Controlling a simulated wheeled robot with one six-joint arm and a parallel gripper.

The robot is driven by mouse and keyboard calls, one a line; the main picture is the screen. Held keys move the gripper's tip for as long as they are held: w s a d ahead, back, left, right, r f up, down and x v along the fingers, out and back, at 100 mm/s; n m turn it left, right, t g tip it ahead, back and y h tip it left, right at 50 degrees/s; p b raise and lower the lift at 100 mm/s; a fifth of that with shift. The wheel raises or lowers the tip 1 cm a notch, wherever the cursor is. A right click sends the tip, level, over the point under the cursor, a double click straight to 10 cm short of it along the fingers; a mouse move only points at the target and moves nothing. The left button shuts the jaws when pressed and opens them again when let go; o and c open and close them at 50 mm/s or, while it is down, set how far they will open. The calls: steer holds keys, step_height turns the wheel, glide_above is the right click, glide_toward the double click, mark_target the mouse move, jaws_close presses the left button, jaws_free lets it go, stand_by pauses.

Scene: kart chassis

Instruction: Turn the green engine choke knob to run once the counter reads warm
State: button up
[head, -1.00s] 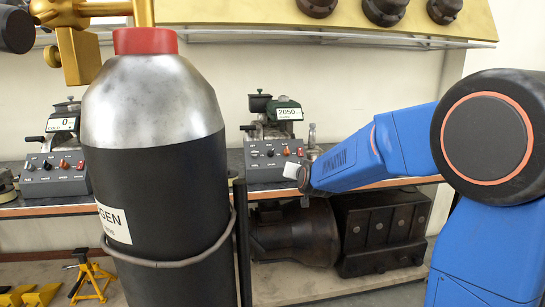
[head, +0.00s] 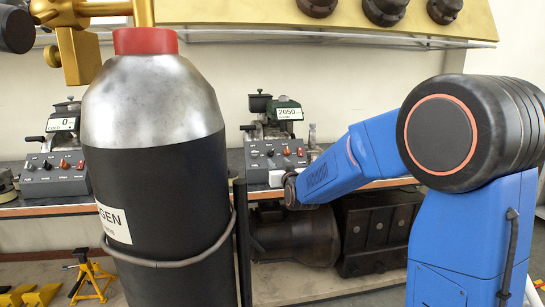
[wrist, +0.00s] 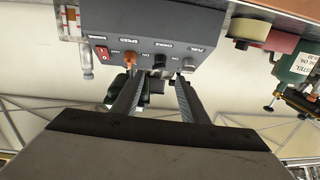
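The green engine (head: 289,112) stands on the bench right of the cylinder. Its counter (head: 288,113) reads 2050, with smaller text below too fine to read surely. Its grey control box (head: 258,160) also shows, upside down, in the wrist view (wrist: 165,20). The black choke knob (wrist: 159,62) sits there under the CHOKE label, between an orange speed knob (wrist: 129,60) and a dark fuel knob (wrist: 187,64). My gripper (wrist: 157,80) is open, its fingers on either side of the choke knob's line. Whether they touch any knob I cannot tell.
A large black and silver cylinder (head: 160,190) stands in the foreground left. Behind it, another engine's counter (head: 63,124) reads 0 and COLD, above a similar control box (head: 55,174). Dark engine parts (head: 295,235) lie on the shelf below.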

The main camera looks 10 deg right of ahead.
mark_target(271, 153)
steer(key=w, duration=0.9)
steer(key=shift+w+a, duration=0.35)
steer(key=shift+w, duration=0.05)
steer(key=c, duration=0.9)
